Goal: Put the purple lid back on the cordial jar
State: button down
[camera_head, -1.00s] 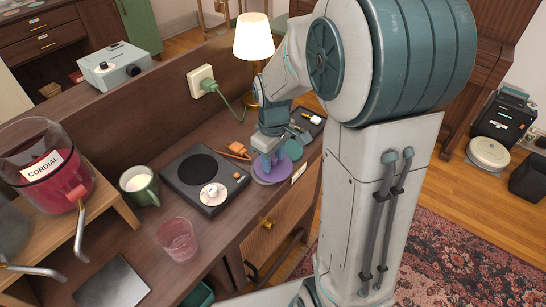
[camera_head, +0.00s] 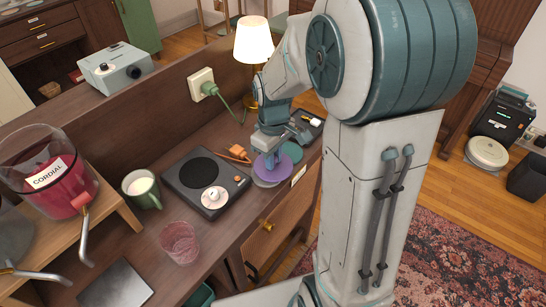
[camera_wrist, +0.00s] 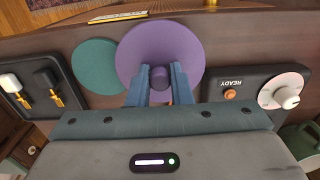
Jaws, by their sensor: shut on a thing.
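The cordial jar (camera_head: 22,172) stands at the left on a wooden stand. It is clear, holds red drink, has a "CORDIAL" label and a metal tap, and its top is open. The purple lid (camera_head: 266,180) is a flat disc at the right part of the counter, far from the jar. In the wrist view the lid (camera_wrist: 160,42) shows its dark purple knob between my fingers. My gripper (camera_wrist: 159,82) is shut on that knob. I cannot tell whether the lid touches the counter. In the head view my gripper (camera_head: 268,160) hides part of the lid.
A teal disc (camera_wrist: 94,66) lies beside the lid, near a dark tray (camera_wrist: 40,92). A black device (camera_head: 203,168) with a white knob sits left of the lid. A green mug (camera_head: 141,188), a pink glass (camera_head: 180,242) and a lamp (camera_head: 252,42) also stand on the counter.

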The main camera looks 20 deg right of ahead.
jog(key=shift+r+p, duration=0.9)
jog(key=shift+r, duration=0.5)
